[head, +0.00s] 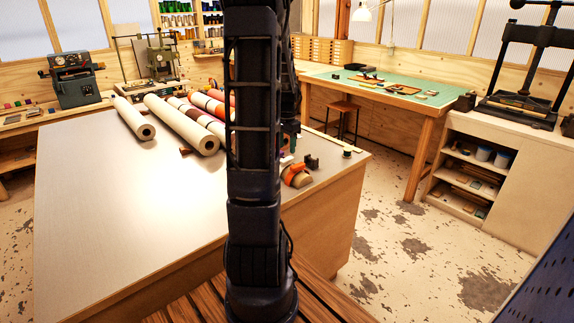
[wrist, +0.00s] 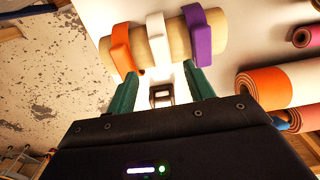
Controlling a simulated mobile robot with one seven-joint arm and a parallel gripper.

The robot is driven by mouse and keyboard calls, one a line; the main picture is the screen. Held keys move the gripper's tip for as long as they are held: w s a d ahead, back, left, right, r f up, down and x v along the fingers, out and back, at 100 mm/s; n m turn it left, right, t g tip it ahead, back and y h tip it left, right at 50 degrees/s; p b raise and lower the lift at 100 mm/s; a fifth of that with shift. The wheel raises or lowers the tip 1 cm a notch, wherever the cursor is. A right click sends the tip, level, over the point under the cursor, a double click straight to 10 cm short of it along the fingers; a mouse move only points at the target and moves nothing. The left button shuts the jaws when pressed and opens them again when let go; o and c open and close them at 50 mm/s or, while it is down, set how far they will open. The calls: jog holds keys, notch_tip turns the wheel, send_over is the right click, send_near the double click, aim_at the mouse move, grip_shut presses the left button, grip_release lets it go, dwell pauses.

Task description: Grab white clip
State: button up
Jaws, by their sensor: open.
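The white clip (wrist: 157,38) sits around a tan roll (wrist: 175,42) in the wrist view, between an orange clip (wrist: 122,48) and a purple clip (wrist: 196,33). My gripper (wrist: 161,82) is open, with its two green fingers apart and nothing held between them. The white clip lies beyond the fingertips, roughly in line with the gap. In the head view the orange clip (head: 296,172) shows near the table's right end, while my arm hides much of that area.
A small dark frame-like object (wrist: 161,95) shows between the fingers. Larger orange rolls (wrist: 275,85) lie to the right in the wrist view. Cream rolls (head: 180,122) lie across the back of the table (head: 110,200). The table's left and front are clear.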

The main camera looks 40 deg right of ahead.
aim_at(287, 159)
jog(key=shift+w+d+f, duration=0.1)
jog(key=shift+f, duration=2.9)
jog(key=c, duration=1.1)
jog(key=shift+r, duration=0.1)
